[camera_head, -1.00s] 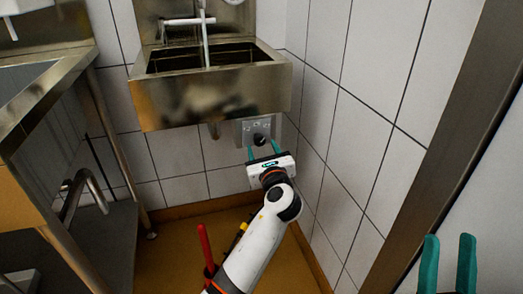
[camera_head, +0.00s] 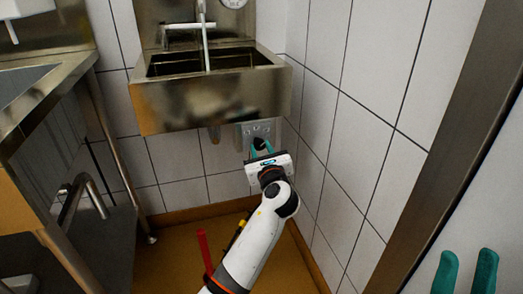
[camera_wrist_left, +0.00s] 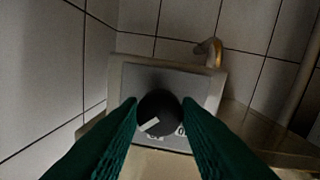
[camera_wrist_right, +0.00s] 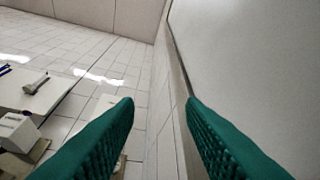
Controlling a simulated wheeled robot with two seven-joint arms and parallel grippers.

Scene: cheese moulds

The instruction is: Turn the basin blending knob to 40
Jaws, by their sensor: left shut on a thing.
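The basin blending knob (camera_wrist_left: 160,110) is round and black with a white pointer mark. It sits on a grey metal plate (camera_wrist_left: 165,80) on the wall under the basin; the plate also shows in the head view (camera_head: 244,133). My left gripper (camera_head: 262,146) is shut on the knob, with its green fingers on both sides of it in the left wrist view (camera_wrist_left: 159,112). The printing on the plate is mostly hidden, so I cannot read the setting. My right gripper (camera_head: 465,272) is open and empty at the lower right; it also shows in the right wrist view (camera_wrist_right: 160,105).
A steel table (camera_head: 75,75) stands at the left. A red handle (camera_head: 204,250) stands near my left arm. A tiled wall (camera_head: 345,130) is close on the right.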

